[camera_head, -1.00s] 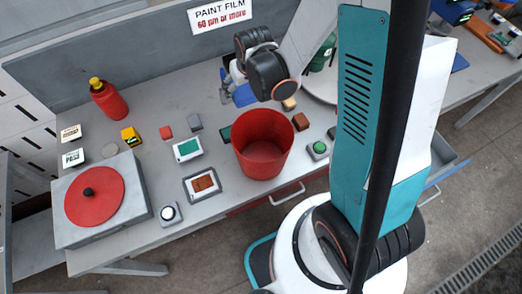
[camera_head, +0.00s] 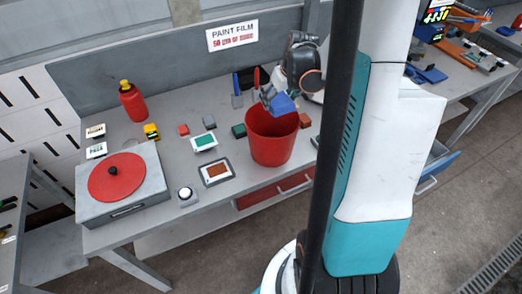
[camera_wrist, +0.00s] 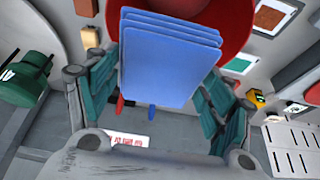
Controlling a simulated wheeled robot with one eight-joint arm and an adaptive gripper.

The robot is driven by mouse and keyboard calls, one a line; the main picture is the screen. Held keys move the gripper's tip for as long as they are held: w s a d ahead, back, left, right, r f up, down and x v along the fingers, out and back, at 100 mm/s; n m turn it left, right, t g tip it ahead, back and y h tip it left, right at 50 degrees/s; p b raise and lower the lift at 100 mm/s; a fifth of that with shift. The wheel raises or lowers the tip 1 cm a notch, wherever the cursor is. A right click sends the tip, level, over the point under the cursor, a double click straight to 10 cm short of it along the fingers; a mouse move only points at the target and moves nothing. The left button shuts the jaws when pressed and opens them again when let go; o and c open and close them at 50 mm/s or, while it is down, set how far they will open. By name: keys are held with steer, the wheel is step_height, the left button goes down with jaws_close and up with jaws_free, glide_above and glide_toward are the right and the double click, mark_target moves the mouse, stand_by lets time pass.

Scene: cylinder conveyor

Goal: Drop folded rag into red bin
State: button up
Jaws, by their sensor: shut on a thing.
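The folded rag is blue and layered. In the head view the rag (camera_head: 283,103) hangs at the rear part of the red bin's mouth. In the wrist view the rag (camera_wrist: 168,62) fills the space between the two teal-padded fingers. My gripper (camera_head: 272,94) is shut on it; it also shows in the wrist view (camera_wrist: 160,105). The red bin (camera_head: 271,146) stands upright on the grey bench. In the wrist view the bin (camera_wrist: 240,62) shows partly behind the rag. The bin's inside is partly hidden by the rag and gripper.
Left of the bin on the bench are a green-labelled card (camera_head: 204,142), a brown-labelled card (camera_head: 215,171), small blocks and a white button (camera_head: 186,193). A red bottle (camera_head: 132,103) and a box with a red disc (camera_head: 117,177) stand farther left. The dark green thing (camera_wrist: 25,78) is at the wrist view's left.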

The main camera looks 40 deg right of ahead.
steer(key=shift+s+f, duration=0.1)
step_height(320, 180, down, 6)
steer(key=b, duration=0.4)
steer(key=o, duration=1.2)
steer(key=v, duration=1.2)
